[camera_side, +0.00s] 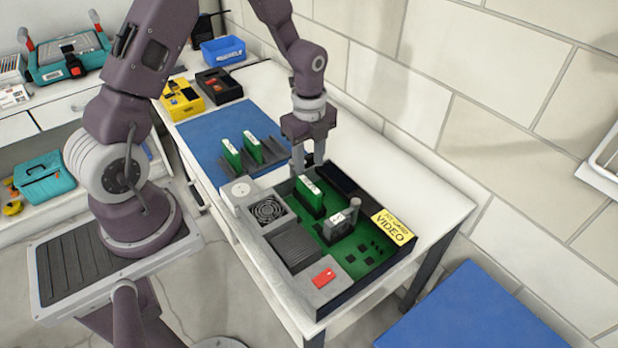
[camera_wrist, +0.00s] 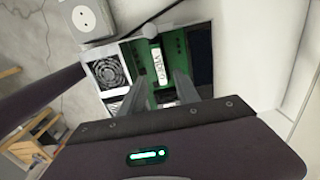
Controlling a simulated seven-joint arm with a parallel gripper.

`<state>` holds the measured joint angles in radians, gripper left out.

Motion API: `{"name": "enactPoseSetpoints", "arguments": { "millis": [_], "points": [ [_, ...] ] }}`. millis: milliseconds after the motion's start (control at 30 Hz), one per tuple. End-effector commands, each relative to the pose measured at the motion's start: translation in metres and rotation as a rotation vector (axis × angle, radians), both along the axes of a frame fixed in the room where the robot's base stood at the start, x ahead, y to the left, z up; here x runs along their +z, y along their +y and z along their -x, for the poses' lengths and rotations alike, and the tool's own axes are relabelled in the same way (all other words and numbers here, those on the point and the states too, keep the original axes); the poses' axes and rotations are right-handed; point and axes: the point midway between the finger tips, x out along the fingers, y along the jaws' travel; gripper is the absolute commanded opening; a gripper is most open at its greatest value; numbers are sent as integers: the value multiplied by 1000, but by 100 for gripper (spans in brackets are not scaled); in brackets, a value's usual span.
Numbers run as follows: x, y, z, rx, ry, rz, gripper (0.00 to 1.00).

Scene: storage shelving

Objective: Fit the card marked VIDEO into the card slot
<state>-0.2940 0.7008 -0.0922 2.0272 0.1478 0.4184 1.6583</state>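The card marked VIDEO (camera_wrist: 159,66) is green with a white label and stands upright in the open case in the wrist view. In the side view a green card with a white label (camera_side: 311,196), apparently the same one, stands on the green board (camera_side: 352,246). The slot under it is hidden, so I cannot tell how deep it sits. My gripper (camera_side: 309,166) is above and behind this card in the side view. Its fingers (camera_wrist: 158,78) are apart, with the card's label showing between them and a gap on each side.
The case (camera_side: 332,299) has a fan (camera_side: 268,209) and a yellow VIDEO sign (camera_side: 393,227). A grey block with a lever (camera_side: 340,226) stands near the card. Two other green cards (camera_side: 231,155) (camera_side: 253,147) stand in a rack on the blue mat (camera_side: 197,135). Bins sit farther back.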

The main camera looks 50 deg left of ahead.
Motion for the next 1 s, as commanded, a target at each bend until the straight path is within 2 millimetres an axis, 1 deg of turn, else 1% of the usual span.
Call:
{"name": "enactPoseSetpoints", "arguments": {
  "millis": [33,100,200,267,367,400,467,500,567,600,633,700,800,900,1000],
  "points": [
    [11,1,-1,2,-5,-1,38],
    [22,0,-1,0,-3,0,38],
    [33,0,0,4,-2,-1,38],
    [45,-2,1,34,-14,-8,38],
    [90,-11,12,195,-72,-30,38],
    [114,-17,21,300,-109,-35,38],
    [151,-27,41,476,-171,-29,38],
    [173,-35,57,600,-211,-12,38],
    [202,-46,86,791,-274,30,38],
    [217,-54,106,917,-310,70,38],
    [226,-59,121,1008,-333,105,38],
    [239,-68,154,1199,-370,193,38],
    [246,-77,188,1397,-388,303,38],
    [247,-81,205,1503,-385,368,38],
    [247,-82,210,1537,-383,389,38]
  ]
}}
